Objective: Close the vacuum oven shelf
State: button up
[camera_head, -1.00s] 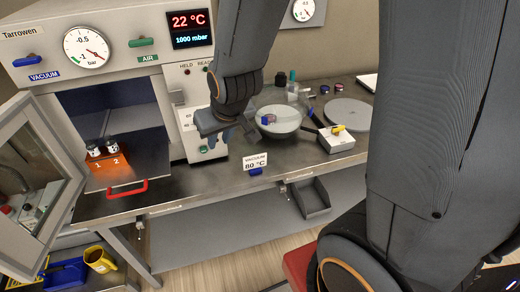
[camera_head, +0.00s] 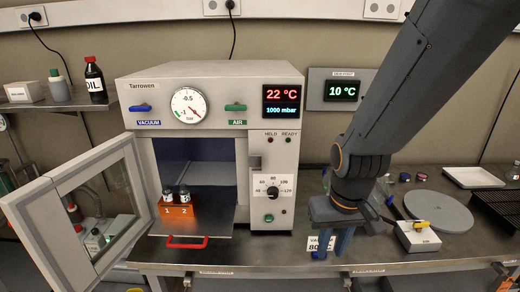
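The vacuum oven (camera_head: 215,92) stands on the bench with its glass door (camera_head: 92,215) swung open to the left. Its grey shelf (camera_head: 215,222) is pulled out of the chamber, with a red handle (camera_head: 187,243) at its front edge. An orange rack (camera_head: 176,214) marked 2, its other mark hard to read, stands on the shelf and holds two dark vials with pale caps (camera_head: 184,192). My gripper (camera_head: 335,245) points down over the bench, right of the oven and away from the handle.
To the right are a scale-like white box (camera_head: 418,237), a grey disc (camera_head: 438,206) and a white tray (camera_head: 473,177). The bench front between handle and gripper looks clear.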

aim_at(213, 218)
jog(key=u, duration=0.3)
jog(key=k, duration=0.15)
jog(key=u, duration=0.75)
jog(key=i, duration=0.5)
